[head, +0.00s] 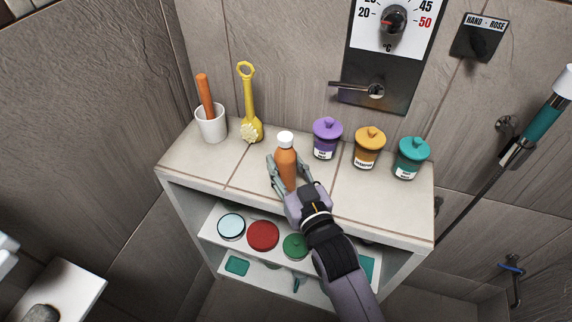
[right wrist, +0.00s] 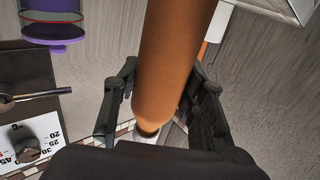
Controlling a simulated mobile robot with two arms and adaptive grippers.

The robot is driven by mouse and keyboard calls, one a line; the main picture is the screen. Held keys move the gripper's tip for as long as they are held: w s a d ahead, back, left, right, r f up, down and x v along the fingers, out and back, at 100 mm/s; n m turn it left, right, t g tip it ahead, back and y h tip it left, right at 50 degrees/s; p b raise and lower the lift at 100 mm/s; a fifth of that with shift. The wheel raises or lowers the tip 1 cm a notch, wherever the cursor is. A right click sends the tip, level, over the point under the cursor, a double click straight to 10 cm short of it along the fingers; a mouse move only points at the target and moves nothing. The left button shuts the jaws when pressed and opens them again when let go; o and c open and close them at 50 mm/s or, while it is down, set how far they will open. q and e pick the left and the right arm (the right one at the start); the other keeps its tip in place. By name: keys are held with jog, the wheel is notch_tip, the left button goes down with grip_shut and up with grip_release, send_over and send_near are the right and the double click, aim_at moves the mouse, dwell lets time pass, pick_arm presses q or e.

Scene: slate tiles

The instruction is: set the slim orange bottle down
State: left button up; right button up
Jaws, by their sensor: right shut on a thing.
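The slim orange bottle (head: 286,164) with a white cap stands upright over the tiled top of the shelf unit (head: 217,166). My right gripper (head: 286,176) is shut on its body, reaching in from the front right. The right wrist view shows the orange body (right wrist: 172,60) between the two dark fingers, with the white cap at the lower middle. The bottle's base is hidden in the head view by my gripper, so I cannot tell whether it touches the top.
A white cup (head: 211,124) with an orange-handled tool and a yellow brush (head: 249,105) stand at the left. Purple (head: 326,139), amber (head: 369,148) and teal (head: 411,158) lidded jars stand at the right. Bare top lies left of the bottle. Round containers (head: 263,235) fill the shelf below.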

jog(key=shift+f, duration=0.2)
jog(key=o, duration=1.4)
jog(key=shift+r, duration=0.15)
jog(key=b+v, duration=0.1)
jog(key=v, duration=1.1)
